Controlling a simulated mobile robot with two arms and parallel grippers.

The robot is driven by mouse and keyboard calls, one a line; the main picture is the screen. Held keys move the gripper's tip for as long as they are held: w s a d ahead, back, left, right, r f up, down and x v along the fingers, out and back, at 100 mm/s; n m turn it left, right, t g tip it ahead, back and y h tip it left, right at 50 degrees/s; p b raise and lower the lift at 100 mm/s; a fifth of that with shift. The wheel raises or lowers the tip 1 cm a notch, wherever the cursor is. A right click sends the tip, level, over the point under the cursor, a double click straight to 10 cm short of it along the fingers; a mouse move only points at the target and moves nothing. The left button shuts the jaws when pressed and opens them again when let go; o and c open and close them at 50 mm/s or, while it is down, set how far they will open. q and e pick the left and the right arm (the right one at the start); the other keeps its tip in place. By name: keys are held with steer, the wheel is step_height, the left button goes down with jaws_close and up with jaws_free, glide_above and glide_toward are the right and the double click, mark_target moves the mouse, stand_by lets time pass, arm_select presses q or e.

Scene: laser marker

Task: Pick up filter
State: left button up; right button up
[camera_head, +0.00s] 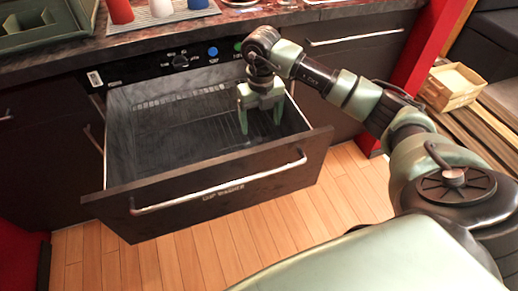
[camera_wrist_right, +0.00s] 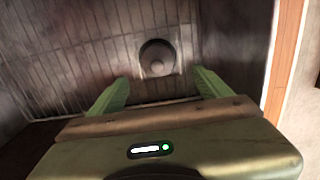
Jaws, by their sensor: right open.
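My right gripper (camera_head: 260,122) reaches down into the open drawer (camera_head: 180,130), near its right side. Its two green fingers are apart, with nothing between them. In the right wrist view the open gripper (camera_wrist_right: 157,88) points at a round grey filter (camera_wrist_right: 157,58) set in the slatted drawer floor. The filter lies ahead of the fingertips, roughly centred between them, and appears apart from them. I cannot make out the filter in the head view. My left gripper is not in view.
The drawer front with its long handle (camera_head: 220,186) closes off the near side. The drawer's side walls stand close to my right gripper. Red, white and blue cups (camera_head: 161,8) stand on the counter above. A wooden crate (camera_head: 451,86) is at the right.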

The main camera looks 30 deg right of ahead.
mark_target(259, 138)
steer(key=shift+f, duration=0.95)
steer(key=f, duration=0.2)
steer(key=f+b, duration=0.1)
steer(key=f, duration=0.4)
steer(key=shift+a, duration=0.25)
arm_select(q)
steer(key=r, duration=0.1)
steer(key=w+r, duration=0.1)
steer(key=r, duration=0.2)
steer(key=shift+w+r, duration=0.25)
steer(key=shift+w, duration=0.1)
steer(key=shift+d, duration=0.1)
arm_select(e)
steer(key=c, duration=1.5)
